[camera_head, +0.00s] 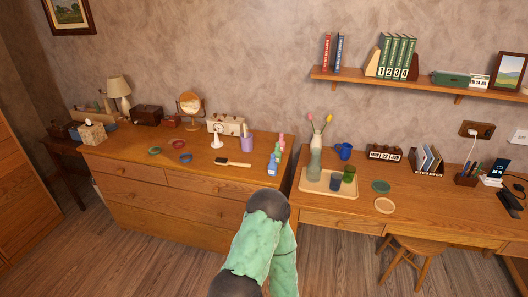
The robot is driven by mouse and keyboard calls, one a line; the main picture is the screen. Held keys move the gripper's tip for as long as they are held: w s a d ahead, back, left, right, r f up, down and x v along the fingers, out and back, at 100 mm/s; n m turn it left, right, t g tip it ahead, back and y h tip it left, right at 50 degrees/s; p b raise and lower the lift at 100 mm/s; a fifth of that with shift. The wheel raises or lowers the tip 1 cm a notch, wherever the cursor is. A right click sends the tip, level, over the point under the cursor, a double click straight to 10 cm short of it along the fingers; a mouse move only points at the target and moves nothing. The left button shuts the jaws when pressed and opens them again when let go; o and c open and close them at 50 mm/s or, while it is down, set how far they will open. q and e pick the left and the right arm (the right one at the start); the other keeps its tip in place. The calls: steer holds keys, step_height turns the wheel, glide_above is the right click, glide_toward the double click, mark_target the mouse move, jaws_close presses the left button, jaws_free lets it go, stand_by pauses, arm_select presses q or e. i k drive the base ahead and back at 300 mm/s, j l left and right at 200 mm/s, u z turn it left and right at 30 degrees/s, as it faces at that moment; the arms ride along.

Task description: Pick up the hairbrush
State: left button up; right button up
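The hairbrush (233,162) lies flat on top of the wooden dresser (215,181), near its front edge and right of the dresser's middle. Its dark head points left and its pale wooden handle points right. Nothing covers it. A green and dark-grey link of my arm rises from the bottom middle, in front of the dresser. Neither of my grippers shows, so I cannot see their fingers.
Several small bottles (273,164) stand right of the hairbrush, with a purple cup (247,143) behind it. A white round-headed item (217,138) stands behind it to the left. A desk with a tray (310,185) adjoins on the right.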

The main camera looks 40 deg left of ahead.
mark_target(222, 162)
steer(key=j+z, duration=0.15)
steer(key=j, duration=0.45)
steer(key=j+z, duration=0.15)
steer(key=j, duration=0.45)
steer(key=j+z, duration=0.15)
steer(key=j, duration=0.5)
steer(key=k+j+z, duration=0.15)
steer(key=j, duration=0.4)
steer(key=k+j+z, duration=0.15)
steer(key=j, duration=0.45)
